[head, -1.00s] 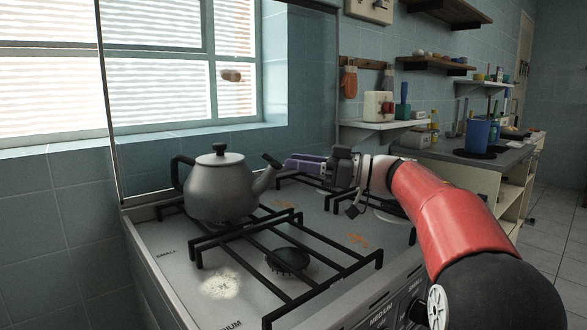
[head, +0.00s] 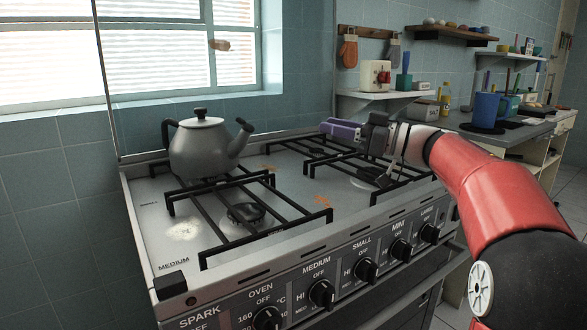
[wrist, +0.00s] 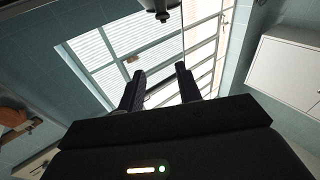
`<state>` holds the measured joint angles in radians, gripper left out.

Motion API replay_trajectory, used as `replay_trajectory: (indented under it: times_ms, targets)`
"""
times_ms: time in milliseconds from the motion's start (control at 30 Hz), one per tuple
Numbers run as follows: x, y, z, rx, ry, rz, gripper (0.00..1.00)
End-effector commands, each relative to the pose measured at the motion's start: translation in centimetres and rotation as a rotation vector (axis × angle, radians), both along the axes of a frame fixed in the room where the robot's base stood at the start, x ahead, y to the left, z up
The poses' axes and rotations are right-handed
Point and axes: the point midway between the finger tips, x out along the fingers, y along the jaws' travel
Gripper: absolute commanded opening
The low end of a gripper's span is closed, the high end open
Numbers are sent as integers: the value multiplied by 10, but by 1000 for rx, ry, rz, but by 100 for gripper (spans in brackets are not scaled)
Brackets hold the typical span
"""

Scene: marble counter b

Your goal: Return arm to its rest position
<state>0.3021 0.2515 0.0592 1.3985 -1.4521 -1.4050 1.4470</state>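My gripper (head: 328,127) is above the back right part of the stove, to the right of the kettle and apart from it. In the wrist view my gripper (wrist: 160,88) shows two dark fingers spread apart with nothing between them. The grey kettle (head: 200,150) stands upright on the back left burner grate. In the wrist view the window (wrist: 135,60) lies beyond the fingers. My red and black arm reaches in from the lower right.
The stove (head: 150,215) has black grates and a row of knobs (head: 320,292) along its front. To the right, a counter (head: 520,135) holds a blue cup (head: 487,108) and other items. A shelf (head: 390,97) holds a toaster. Space above the front burners is clear.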

Motion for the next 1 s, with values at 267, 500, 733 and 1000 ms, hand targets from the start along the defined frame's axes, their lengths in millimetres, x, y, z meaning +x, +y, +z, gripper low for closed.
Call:
replay_trajectory:
  times_ms: [267,500,733,1000]
  targets:
    - [4,-2,21,42,-73,-169,35]
    - [3,-16,41,82,-136,-445,35]
    - [-24,-59,30,62,-78,-882,35]
    - [-126,-109,-99,-198,365,-1281,35]
